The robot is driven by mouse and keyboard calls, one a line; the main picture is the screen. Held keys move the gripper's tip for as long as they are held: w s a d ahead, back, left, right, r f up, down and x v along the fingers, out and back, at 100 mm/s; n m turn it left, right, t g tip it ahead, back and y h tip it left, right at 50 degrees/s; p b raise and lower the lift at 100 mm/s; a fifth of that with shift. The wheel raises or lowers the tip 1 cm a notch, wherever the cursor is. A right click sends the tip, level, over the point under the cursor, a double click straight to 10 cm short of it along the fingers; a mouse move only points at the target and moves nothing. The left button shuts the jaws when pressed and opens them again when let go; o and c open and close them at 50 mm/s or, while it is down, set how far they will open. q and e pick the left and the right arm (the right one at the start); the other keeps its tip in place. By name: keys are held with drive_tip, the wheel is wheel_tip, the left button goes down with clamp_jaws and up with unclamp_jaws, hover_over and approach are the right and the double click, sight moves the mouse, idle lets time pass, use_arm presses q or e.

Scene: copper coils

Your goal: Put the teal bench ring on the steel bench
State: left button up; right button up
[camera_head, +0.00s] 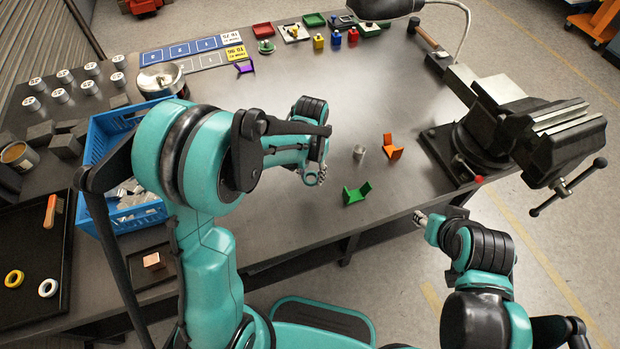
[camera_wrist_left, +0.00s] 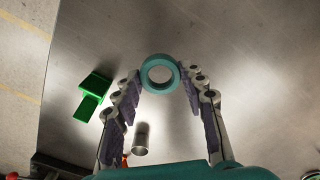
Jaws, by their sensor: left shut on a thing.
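The teal bench ring (camera_wrist_left: 160,58) is held between the fingertips of my left gripper (camera_wrist_left: 160,80) in the left wrist view. In the head view the ring (camera_head: 311,179) shows small and partly hidden at the tip of my left gripper (camera_head: 318,172). It is over the middle front of the steel bench (camera_head: 300,100); I cannot tell whether it touches the top. The bare steel top (camera_wrist_left: 245,70) shows around it in the wrist view. My right gripper (camera_head: 430,222) is beside the bench's front edge, away from the ring; its jaws are too small to read.
A green bracket (camera_head: 357,193), a metal cylinder (camera_head: 359,153) and an orange bracket (camera_head: 393,147) stand right of the left gripper. A vise (camera_head: 520,125) is at the right end. A blue crate (camera_head: 97,150) and black tray (camera_head: 30,250) are left. The bench's middle is clear.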

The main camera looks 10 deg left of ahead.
sight(306, 176)
use_arm(q)
drive_tip(key=w+a+f, duration=0.2)
drive_tip(key=shift+w+b, duration=0.3)
wheel_tip(306, 176, down, 4)
drive_tip(key=shift+f+b, duration=0.1)
drive_tip(key=shift+b, duration=0.8)
drive_tip(key=o, duration=1.3)
drive_tip(key=shift+c, duration=0.2)
